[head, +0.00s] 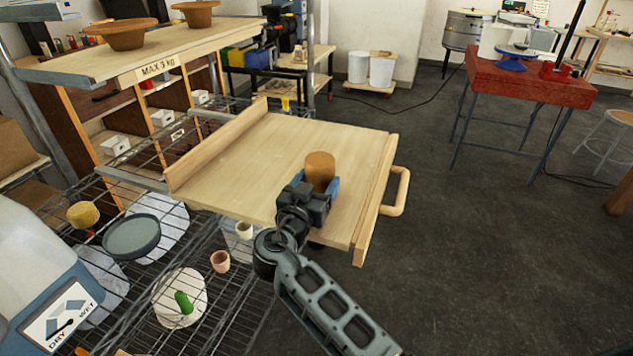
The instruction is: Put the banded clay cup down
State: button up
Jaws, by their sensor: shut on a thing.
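My gripper (318,187) is over the right part of a pale wooden pull-out board (235,165). Its blue fingers are shut on an orange-brown clay cup (320,168), which I take to be the banded clay cup. The cup looks upright, and its upper part shows above the fingers. Its lower part is hidden by the gripper, and I cannot make out the band. I cannot tell whether its base touches the board or hangs just above it.
The board has raised side rails and a handle (401,190) on the right. Its left and back parts are clear. The wire rack (235,310) below holds a terracotta cup (220,261), a cream cup (244,230) and a dark round dish (131,236). Bowls (128,38) stand on the upper shelf.

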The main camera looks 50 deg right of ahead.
jog(key=shift+a+f, duration=0.1)
jog(key=shift+f, duration=0.15)
jog(key=shift+f, duration=0.25)
jog(key=o, duration=1.3)
jog(key=shift+o, duration=0.2)
jog(key=shift+r, duration=0.2)
jog(key=shift+a, duration=0.15)
jog(key=b+v, duration=0.2)
jog(key=v, duration=0.9)
jog(key=shift+s+a+b, duration=0.2)
jog(key=shift+a+b, duration=0.1)
jog(key=shift+a, duration=0.05)
